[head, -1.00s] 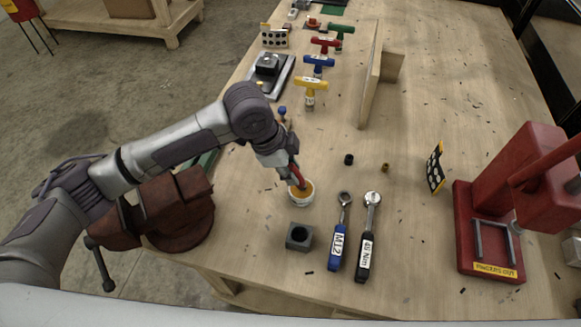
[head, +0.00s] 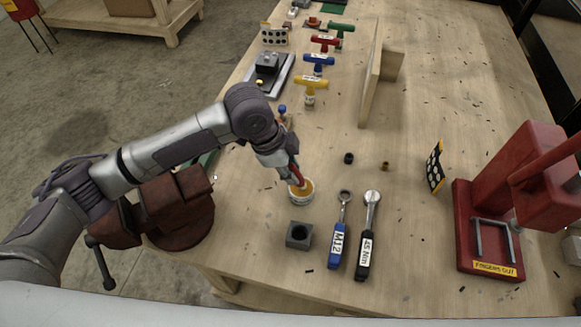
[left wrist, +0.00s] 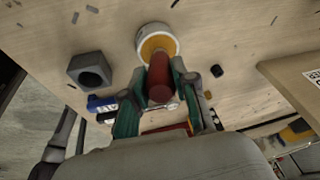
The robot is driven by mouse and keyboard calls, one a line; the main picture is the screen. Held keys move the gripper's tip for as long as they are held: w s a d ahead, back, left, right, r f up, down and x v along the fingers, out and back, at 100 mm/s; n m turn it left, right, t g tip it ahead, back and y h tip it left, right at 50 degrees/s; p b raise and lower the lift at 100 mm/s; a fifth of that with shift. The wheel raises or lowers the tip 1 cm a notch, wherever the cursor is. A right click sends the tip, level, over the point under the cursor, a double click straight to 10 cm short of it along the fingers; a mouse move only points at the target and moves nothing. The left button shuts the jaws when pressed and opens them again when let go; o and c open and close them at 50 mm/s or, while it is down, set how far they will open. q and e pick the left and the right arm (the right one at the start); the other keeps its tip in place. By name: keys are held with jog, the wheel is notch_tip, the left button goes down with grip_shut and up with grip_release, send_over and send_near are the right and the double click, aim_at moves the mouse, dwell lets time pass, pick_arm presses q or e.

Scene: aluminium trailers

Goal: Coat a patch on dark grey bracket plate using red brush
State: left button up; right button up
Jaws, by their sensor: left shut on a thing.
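My left gripper (head: 284,170) is shut on the red brush (head: 294,172), whose thick red handle (left wrist: 160,82) shows between the fingers in the left wrist view. The brush points down into a small white pot (head: 301,199) with amber contents; its bristles are hidden. The pot also shows in the left wrist view (left wrist: 141,44). A grey plate (head: 281,82) with a dark block on it lies at the table's left edge, beyond the gripper. I cannot tell whether it is the dark grey bracket plate. My right gripper is not in view.
A dark square block with a hole (head: 299,236), a blue wrench (head: 339,230) and a black wrench (head: 368,235) lie near the pot. A vise (head: 170,208) is at left, a red press (head: 490,220) at right. An upright board (head: 371,75) stands farther back.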

pick_arm(q)
jog(key=shift+s+f+p, duration=0.1)
jog(key=shift+f+p, duration=0.05)
jog(key=shift+p, duration=0.15)
dwell(1.3)
notch_tip(320, 180, up, 7)
jog(key=p, duration=0.8)
jog(key=shift+r, duration=0.2)
jog(key=shift+f, duration=0.1)
dwell(0.6)
